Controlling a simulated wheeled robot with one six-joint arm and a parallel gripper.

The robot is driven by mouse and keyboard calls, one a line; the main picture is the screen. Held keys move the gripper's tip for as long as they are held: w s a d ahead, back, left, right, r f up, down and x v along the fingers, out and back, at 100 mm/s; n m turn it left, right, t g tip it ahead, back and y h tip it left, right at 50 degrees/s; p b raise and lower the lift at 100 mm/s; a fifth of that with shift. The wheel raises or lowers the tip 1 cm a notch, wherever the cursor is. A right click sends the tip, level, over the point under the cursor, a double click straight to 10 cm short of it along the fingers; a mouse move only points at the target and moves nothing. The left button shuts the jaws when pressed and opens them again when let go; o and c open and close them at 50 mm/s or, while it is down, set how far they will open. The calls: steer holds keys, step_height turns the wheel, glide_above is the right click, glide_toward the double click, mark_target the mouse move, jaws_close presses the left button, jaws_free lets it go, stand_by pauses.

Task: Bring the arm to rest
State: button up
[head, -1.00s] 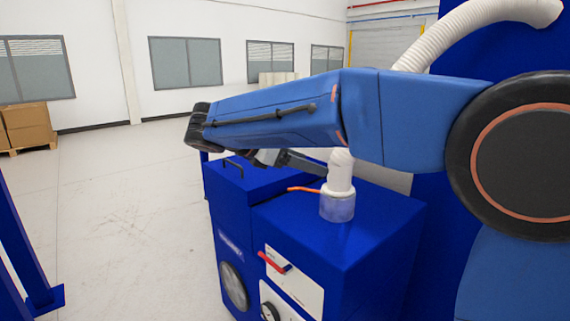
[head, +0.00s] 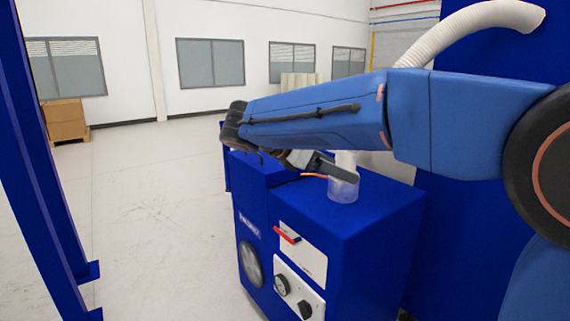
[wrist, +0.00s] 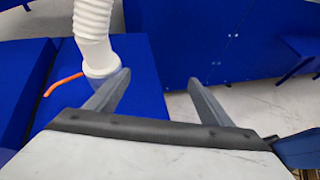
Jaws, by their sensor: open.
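My gripper (wrist: 160,82) shows in the wrist view with its two dark fingers spread apart and nothing between them. In the head view my gripper (head: 335,172) is partly hidden below my blue arm, close to the hose fitting on the machine. My blue arm (head: 310,115) reaches across the picture from the right, above the blue machine (head: 345,235). In the wrist view the white hose (wrist: 93,30) and its fitting stand just beyond the left finger; I cannot tell whether they touch.
A clear hose collar (head: 343,187) with an orange tube sits on the machine top. A red-handled lever (head: 287,236) and gauges are on its front. A blue frame post (head: 45,170) stands at left. The pale floor (head: 160,220) between is clear. Boxes (head: 65,120) stand far back.

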steer(key=s+d+f+m+g+y, duration=0.1)
steer(key=s+d+f+m+y, duration=0.25)
steer(key=s+d, duration=0.3)
steer(key=s+d+f+m+g+y, duration=0.1)
steer(key=s+d+f+m+y, duration=0.1)
steer(key=s+d+f+m, duration=0.45)
steer(key=s+d+f+m+t+y, duration=0.1)
steer(key=s+f+m+y, duration=0.2)
steer(key=s+f+m, duration=0.3)
steer(key=s+d+f+m+t+y, duration=0.1)
steer(key=s+d+f+m+y, duration=0.1)
steer(key=s+f+m, duration=0.3)
steer(key=s+f+y, duration=0.1)
steer(key=s, duration=0.3)
steer(key=shift+s+d+f+m, duration=0.2)
steer(key=shift+d+m, duration=0.1)
steer(key=shift+m, duration=0.1)
